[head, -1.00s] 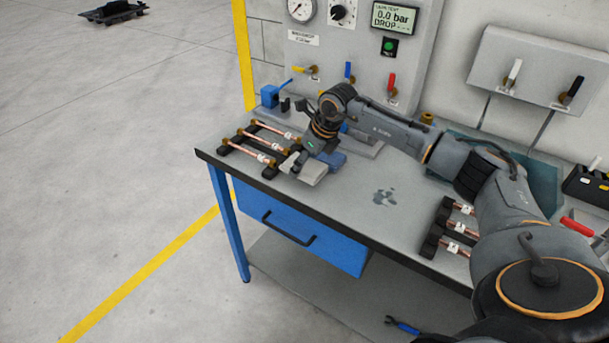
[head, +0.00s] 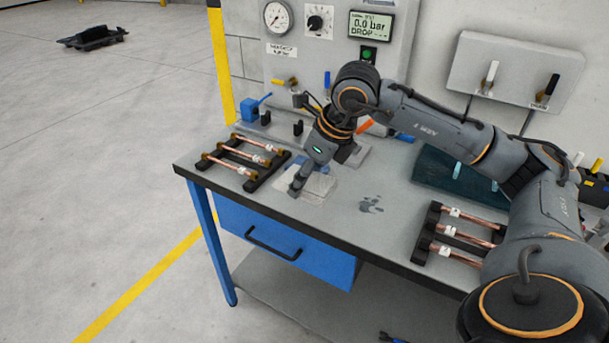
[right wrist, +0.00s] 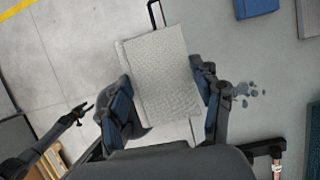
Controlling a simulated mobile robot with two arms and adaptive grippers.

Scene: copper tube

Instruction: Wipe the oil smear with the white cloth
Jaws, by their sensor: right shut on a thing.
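The white cloth (head: 320,186) is near the front edge of the workbench, a little left of the oil smear (head: 370,205). My right gripper (head: 298,183) is shut on the cloth. In the right wrist view the cloth (right wrist: 160,70) spreads flat between the two fingers (right wrist: 160,100), and the smear (right wrist: 246,92) shows as dark grey spots to the right, apart from the cloth. Whether the cloth touches the bench is hard to tell.
Racks of copper tubes stand left (head: 246,160) and right (head: 455,236) on the workbench (head: 335,226). A dark teal mat (head: 435,172) lies at the back right. The bench around the smear is clear.

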